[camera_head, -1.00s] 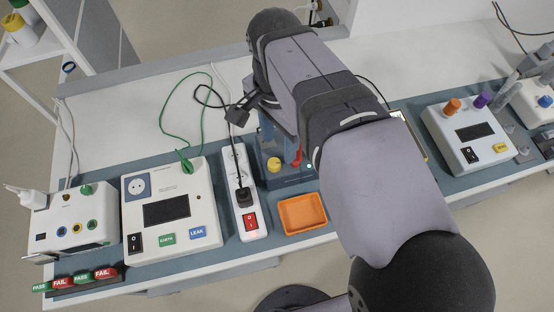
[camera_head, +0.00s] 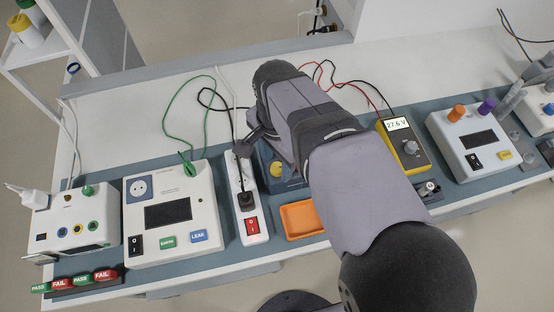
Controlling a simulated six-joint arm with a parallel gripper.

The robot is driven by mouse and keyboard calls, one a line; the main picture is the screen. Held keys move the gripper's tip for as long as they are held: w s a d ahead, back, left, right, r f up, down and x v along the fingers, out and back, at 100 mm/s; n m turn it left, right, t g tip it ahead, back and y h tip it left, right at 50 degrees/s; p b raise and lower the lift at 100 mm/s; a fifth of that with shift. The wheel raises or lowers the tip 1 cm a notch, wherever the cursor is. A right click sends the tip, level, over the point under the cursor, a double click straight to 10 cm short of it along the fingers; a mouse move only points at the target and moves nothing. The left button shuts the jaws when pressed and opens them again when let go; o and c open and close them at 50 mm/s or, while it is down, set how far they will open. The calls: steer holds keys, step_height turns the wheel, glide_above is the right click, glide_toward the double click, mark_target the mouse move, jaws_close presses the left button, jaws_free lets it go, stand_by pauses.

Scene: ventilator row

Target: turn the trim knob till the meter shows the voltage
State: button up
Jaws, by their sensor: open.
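A yellow multimeter (camera_head: 404,146) lies right of my arm, with a lit display (camera_head: 397,124) that seems to read 27.6 V, though the digits are small. A blue unit (camera_head: 264,182) stands behind the orange tray, partly hidden by my arm. A yellow knob (camera_head: 276,170) shows on it; I cannot tell if this is the trim knob. A dark part of my gripper (camera_head: 248,143) shows left of my arm, above the power strip and the blue unit's back edge. It is open; most of it is hidden, and I see nothing held.
An orange tray (camera_head: 301,220) sits in front of the blue unit. A white power strip (camera_head: 251,225) with a red switch stands left of it, beside a white tester (camera_head: 168,240). Red and black leads (camera_head: 331,70) run behind my arm. A white box (camera_head: 472,158) stands right.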

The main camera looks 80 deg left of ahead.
steer(key=shift+f, duration=0.25)
steer(key=c, duration=1)
steer(key=shift+c, duration=0.2)
steer(key=shift+r+m, duration=0.1)
steer(key=shift+m, duration=0.2)
steer(key=m+p, duration=0.3)
steer(key=shift+r, duration=0.1)
steer(key=shift+m+p, duration=1.05)
steer(key=shift+m, duration=1.25)
